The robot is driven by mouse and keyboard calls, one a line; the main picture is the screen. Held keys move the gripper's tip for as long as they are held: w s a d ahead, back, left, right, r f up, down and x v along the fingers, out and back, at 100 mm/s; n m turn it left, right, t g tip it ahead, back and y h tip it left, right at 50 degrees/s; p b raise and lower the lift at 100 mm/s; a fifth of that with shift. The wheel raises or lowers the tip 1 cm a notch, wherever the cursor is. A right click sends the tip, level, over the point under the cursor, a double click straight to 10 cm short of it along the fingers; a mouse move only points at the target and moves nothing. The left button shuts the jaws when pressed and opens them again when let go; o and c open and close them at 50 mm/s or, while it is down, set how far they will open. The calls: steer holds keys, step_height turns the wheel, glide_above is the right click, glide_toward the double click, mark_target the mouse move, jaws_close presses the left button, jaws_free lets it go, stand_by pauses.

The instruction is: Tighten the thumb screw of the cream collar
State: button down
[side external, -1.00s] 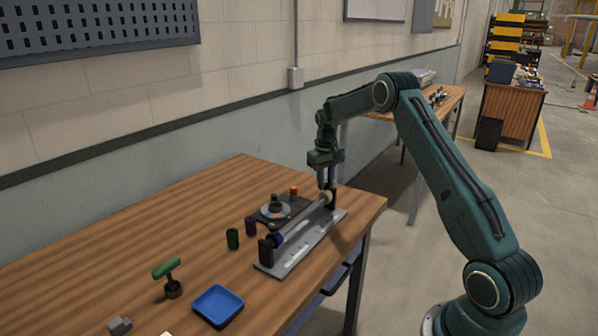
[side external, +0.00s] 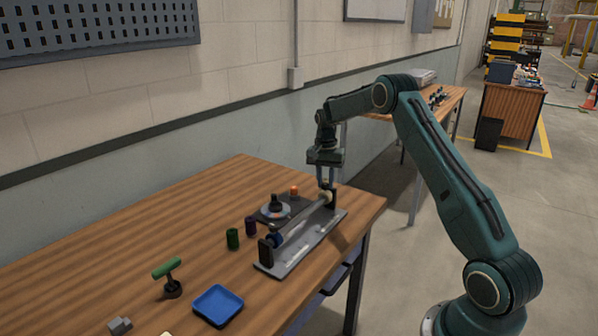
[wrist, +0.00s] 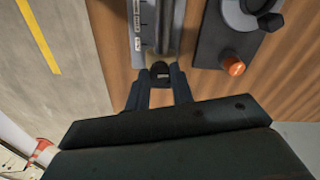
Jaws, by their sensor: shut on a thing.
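The cream collar (side external: 327,197) sits on the far end of the rod (side external: 303,221), close to the dark end post. My gripper (side external: 326,186) points straight down over that collar. In the wrist view my gripper (wrist: 160,77) has its two fingers on either side of a small dark thumb screw (wrist: 160,73) and is shut on it. How tight the screw is cannot be seen.
A blue collar (side external: 277,240) is at the rod's near end, on the grey base (side external: 290,258). A dark plate with a dial (side external: 275,209) and an orange knob (side external: 294,190) stands beside it. Green (side external: 232,239) and purple (side external: 251,225) cylinders, a green-handled tool (side external: 167,270) and a blue tray (side external: 218,305) are nearer.

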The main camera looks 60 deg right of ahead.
mark_target(324, 184)
steer(key=shift+m, duration=0.5)
steer(key=c, duration=1.2)
jaws_free()
steer(key=shift+r, duration=0.15)
step_height(324, 184, up, 14)
steer(key=shift+w+f, duration=0.2)
steer(key=shift+a, duration=0.1)
